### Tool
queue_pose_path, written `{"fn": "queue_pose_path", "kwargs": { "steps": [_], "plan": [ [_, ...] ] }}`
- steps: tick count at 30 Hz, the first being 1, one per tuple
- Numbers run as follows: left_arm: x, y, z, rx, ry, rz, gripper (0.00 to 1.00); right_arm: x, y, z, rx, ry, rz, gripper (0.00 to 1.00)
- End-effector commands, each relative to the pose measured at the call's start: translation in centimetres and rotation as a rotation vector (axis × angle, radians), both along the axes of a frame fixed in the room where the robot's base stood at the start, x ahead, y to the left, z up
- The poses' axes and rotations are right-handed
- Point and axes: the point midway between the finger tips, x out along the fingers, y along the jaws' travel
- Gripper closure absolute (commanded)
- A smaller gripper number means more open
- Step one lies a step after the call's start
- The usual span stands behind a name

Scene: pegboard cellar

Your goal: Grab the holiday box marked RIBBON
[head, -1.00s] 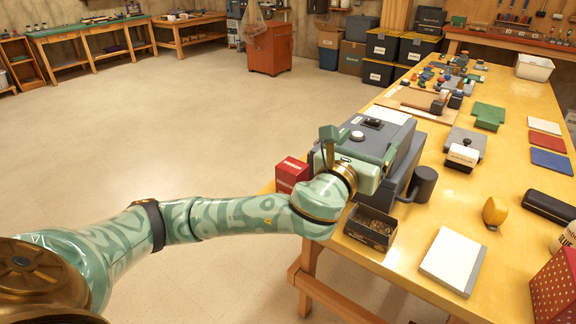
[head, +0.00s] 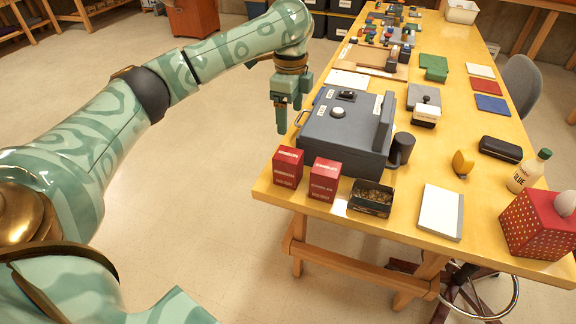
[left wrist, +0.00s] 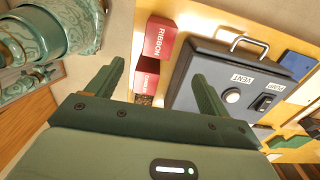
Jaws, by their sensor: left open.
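Two small red boxes stand upright at the table's near left corner, in front of a grey case. In the left wrist view the one nearer the table edge, the holiday box marked RIBBON (left wrist: 160,37), shows its label; I take it for the left red box in the head view (head: 288,166), where its label is too small to read. The other red box (head: 324,179) has a label that is hard to read; it also shows in the left wrist view (left wrist: 147,75). My left gripper (head: 283,128) is open and empty, fingers down, left of the case and beyond the boxes, touching neither.
The grey case (head: 342,140) with a handle and knob stands right behind the boxes. A dark open tray (head: 371,199) of small parts sits just right of them. A white notepad (head: 440,212), glue bottle (head: 530,171) and dotted red box (head: 540,224) lie further right.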

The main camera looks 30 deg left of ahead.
Motion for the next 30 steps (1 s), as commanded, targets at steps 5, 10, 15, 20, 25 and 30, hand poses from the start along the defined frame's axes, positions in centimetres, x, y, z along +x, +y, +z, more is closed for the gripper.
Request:
{"fn": "queue_pose_path", "kwargs": {
  "steps": [5, 10, 15, 20, 25, 30],
  "plan": [
    [0.0, 0.1, -5.2, 0.000, 0.009, 0.003, 0.20, -0.8, -0.8, -2.9, -0.010, 0.020, 0.001, 0.64],
    [0.0, 0.1, -9.0, 0.000, 0.007, 0.001, 0.20, -1.5, -0.6, -4.9, -0.007, 0.037, 0.000, 0.64],
    [0.0, 0.0, -10.6, -0.001, 0.003, 0.001, 0.20, -1.8, 0.0, -5.7, 0.000, 0.043, -0.002, 0.64],
    [-0.1, 0.1, -11.4, 0.000, 0.001, 0.000, 0.20, -2.1, 0.7, -6.3, 0.008, 0.050, -0.003, 0.64],
    [-0.3, 0.2, -14.4, 0.001, 0.006, -0.001, 0.20, -3.1, 0.7, -8.5, 0.009, 0.073, -0.002, 0.64],
    [-0.3, 0.2, -16.1, 0.001, 0.000, -0.002, 0.20, -3.6, 0.5, -9.7, 0.006, 0.085, -0.001, 0.64]
  ]
}}
